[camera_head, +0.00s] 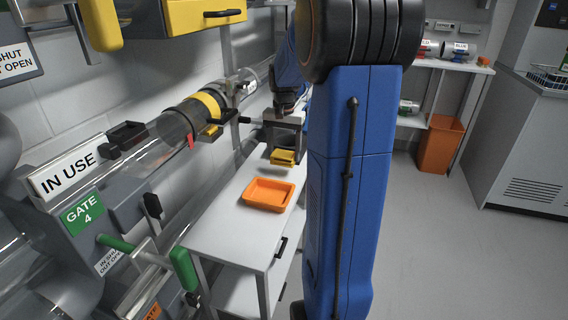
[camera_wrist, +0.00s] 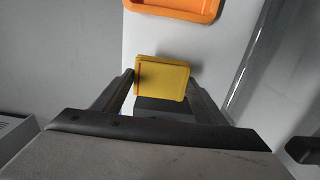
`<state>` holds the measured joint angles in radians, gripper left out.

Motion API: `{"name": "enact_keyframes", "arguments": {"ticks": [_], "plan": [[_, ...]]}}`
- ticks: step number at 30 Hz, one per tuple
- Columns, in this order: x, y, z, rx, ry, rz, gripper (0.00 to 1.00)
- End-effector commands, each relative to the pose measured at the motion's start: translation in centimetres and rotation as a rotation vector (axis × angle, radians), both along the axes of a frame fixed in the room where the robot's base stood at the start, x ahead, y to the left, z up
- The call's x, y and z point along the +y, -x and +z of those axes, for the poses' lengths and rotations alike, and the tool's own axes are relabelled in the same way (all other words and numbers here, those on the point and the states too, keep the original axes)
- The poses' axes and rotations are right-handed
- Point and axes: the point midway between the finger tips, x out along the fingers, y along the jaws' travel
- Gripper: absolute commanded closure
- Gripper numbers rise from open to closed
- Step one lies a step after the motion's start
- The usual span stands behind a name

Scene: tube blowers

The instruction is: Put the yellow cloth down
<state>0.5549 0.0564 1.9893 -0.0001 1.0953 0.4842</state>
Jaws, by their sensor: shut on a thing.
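The yellow cloth (camera_head: 283,157) is a small folded pad held at the end of my arm. In the wrist view the yellow cloth (camera_wrist: 162,79) sits between the two fingertips, with a dark shadow beside it. My gripper (camera_head: 284,150) is shut on the cloth, above the white cart top (camera_head: 228,212). I cannot tell exactly how high the cloth is above the surface. An orange tray (camera_head: 269,194) lies on the cart, nearer the head camera than the cloth; it also shows at the top of the wrist view (camera_wrist: 172,8).
A clear tube with a yellow-banded carrier (camera_head: 205,112) runs along the wall left of the cart. A panel with an "IN USE" sign (camera_head: 68,177) and green handles stands front left. An orange bin (camera_head: 440,143) stands below a far shelf. Floor at right is clear.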

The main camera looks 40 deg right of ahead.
Motion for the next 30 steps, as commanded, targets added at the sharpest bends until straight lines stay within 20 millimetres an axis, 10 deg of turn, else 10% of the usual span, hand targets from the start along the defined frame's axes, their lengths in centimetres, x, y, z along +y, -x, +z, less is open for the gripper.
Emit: {"name": "enact_keyframes", "arguments": {"ticks": [23, 25, 30], "plan": [[0.0, 0.0, -4.8, 0.001, -0.001, 0.0, 0.52], [0.0, 0.0, -4.8, 0.001, -0.001, 0.0, 0.2], [0.0, 0.0, -4.8, 0.001, -0.001, 0.0, 0.16]]}}
